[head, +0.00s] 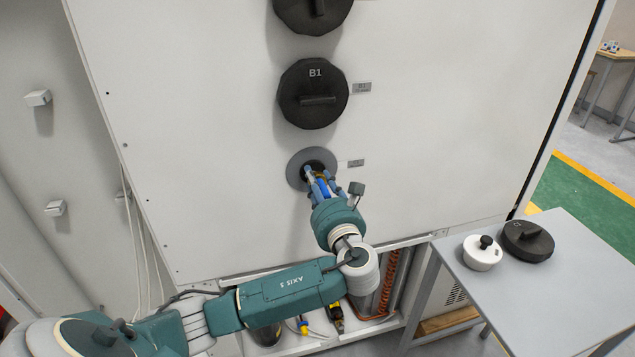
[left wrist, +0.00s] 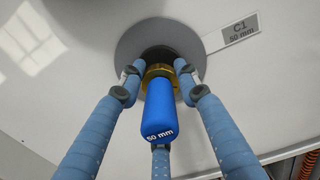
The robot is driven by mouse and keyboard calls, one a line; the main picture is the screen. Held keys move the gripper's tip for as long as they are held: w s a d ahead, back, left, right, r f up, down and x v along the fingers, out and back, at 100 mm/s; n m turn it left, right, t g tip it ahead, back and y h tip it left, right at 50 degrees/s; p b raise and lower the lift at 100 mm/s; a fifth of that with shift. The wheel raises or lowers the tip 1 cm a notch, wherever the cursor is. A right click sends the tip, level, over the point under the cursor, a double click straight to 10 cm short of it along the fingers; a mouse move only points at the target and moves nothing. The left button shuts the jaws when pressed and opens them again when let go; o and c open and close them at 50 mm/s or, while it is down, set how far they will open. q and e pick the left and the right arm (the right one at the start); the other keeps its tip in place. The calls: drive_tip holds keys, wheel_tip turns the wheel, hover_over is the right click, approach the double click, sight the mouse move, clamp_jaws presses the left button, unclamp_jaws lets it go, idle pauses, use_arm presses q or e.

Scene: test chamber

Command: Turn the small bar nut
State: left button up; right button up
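A blue cylinder (left wrist: 160,110) marked "50 mm" with a brass collar (left wrist: 158,72) behind it points out of the dark opening of a grey round port (left wrist: 130,52) in the white panel. The label (left wrist: 240,31) beside it reads "C1 50 mm". My left gripper (head: 318,180) is at this port, which also shows in the head view (head: 295,172). In the left wrist view its blue fingers surround the cylinder, with two fingertips (left wrist: 160,68) close beside the collar. I cannot tell whether they touch it. No bar on a nut can be made out. My right gripper is not in view.
A black cap (head: 312,115) marked "B1" is on the panel above the port, with another black cap (head: 315,10) higher up. A grey table (head: 560,290) at the right bears a white lid (head: 480,258) and a black cap (head: 540,245). A shelf with tools lies under the panel.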

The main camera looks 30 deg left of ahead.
use_arm(q)
drive_tip(key=shift+f, duration=0.15)
drive_tip(key=c, duration=0.4)
